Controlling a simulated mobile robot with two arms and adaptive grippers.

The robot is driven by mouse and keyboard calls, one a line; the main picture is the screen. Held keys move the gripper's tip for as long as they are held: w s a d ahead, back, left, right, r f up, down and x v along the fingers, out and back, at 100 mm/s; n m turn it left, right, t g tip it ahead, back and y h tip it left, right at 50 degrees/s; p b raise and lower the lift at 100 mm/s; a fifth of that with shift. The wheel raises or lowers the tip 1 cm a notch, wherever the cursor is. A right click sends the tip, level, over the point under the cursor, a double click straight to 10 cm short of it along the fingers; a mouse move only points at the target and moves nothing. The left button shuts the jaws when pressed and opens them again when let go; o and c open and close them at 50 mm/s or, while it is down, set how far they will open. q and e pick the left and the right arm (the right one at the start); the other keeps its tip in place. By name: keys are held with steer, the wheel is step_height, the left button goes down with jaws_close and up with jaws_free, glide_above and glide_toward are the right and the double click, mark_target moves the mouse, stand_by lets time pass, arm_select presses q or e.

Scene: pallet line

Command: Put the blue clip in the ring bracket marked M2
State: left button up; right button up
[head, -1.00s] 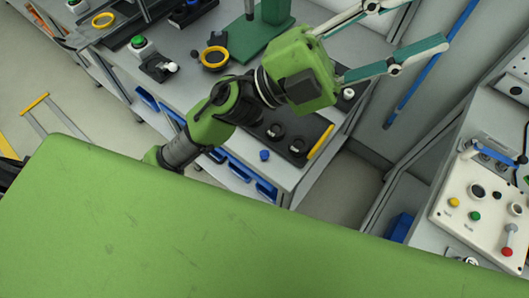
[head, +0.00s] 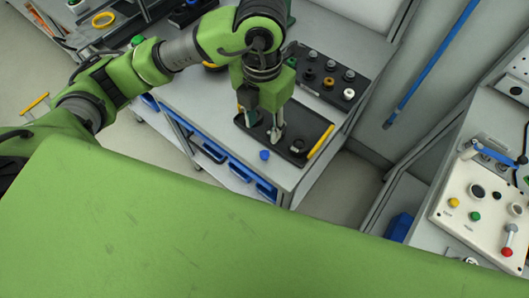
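A small blue piece (head: 264,155), which looks like the blue clip, lies on the grey bench top just in front of a black tray (head: 296,157). The tray holds a round black part (head: 300,145) and has a yellow bar at its right end. I cannot read an M2 mark or tell which part is the ring bracket. My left gripper (head: 260,127) points down over the left part of the tray, behind the blue piece. Its fingers are apart, with nothing visible between them; they hide part of the tray. My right gripper is not in view.
A black rack (head: 316,84) with several knob-like parts stands behind the tray. Blue bins (head: 213,151) sit under the bench's front edge. A control panel (head: 486,214) with buttons stands at the right. A large green surface fills the foreground.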

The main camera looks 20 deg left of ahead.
arm_select(q)
steer(key=p, duration=0.2)
glide_above(265, 152)
steer(key=f, duration=0.8)
steer(key=shift+s+a+f, duration=0.15)
steer(key=shift+s+f, duration=0.05)
steer(key=shift+s, duration=0.2)
steer(key=shift+f, duration=0.25)
steer(key=shift+w+d+f+p, duration=0.15)
steer(key=shift+f+p, duration=0.3)
steer(key=shift+f, duration=0.75)
steer(key=shift+w+d+f+p, duration=0.15)
steer(key=shift+f+p, duration=0.25)
steer(key=shift+f, duration=0.75)
steer(key=shift+a, duration=0.1)
steer(key=c, duration=0.9)
